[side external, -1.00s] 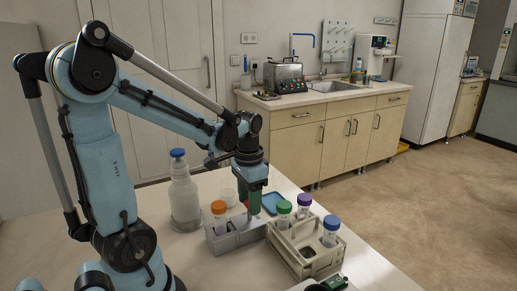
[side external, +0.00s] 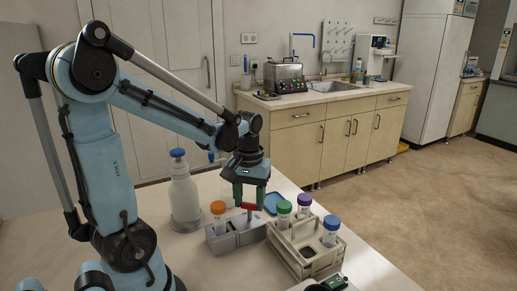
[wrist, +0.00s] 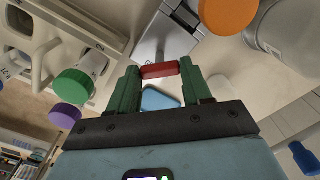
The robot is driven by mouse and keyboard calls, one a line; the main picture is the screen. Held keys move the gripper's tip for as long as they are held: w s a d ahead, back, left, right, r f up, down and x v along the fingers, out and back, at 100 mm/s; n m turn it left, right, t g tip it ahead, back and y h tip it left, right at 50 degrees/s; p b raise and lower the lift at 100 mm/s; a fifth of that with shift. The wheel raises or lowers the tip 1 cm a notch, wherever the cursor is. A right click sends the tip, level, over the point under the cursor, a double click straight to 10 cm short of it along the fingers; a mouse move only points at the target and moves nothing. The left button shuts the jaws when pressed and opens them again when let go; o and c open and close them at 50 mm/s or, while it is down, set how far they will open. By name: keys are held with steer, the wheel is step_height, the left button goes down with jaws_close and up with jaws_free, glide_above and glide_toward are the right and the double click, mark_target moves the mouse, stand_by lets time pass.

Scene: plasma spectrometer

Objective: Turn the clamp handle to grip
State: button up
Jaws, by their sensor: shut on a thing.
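The clamp is a grey block (side external: 228,243) on the white table, with an orange-capped tube (side external: 218,215) standing in its left part. Its red handle (side external: 249,206) lies at the top, at the block's back right. My gripper (side external: 249,204) points down over the clamp, its green fingers on either side of the handle. In the wrist view, the red handle (wrist: 160,70) spans between the two green fingers (wrist: 160,78), which are shut on its ends. The grey clamp body (wrist: 165,38) shows beyond it, and the orange cap (wrist: 228,14) is close by.
A beige rack (side external: 303,262) with green-, purple- and blue-capped tubes stands just right of the clamp. A blue-capped bottle (side external: 184,198) stands behind left. A flat blue item (side external: 273,203) lies behind the gripper.

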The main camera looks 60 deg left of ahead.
steer(key=n, duration=0.4)
steer(key=shift+n, duration=2.3)
steer(key=o, duration=1.1)
steer(key=shift+c, duration=0.2)
step_height(320, 180, up, 12)
step_height(320, 180, up, 8)
glide_above(249, 204)
steer(key=shift+w, duration=0.1)
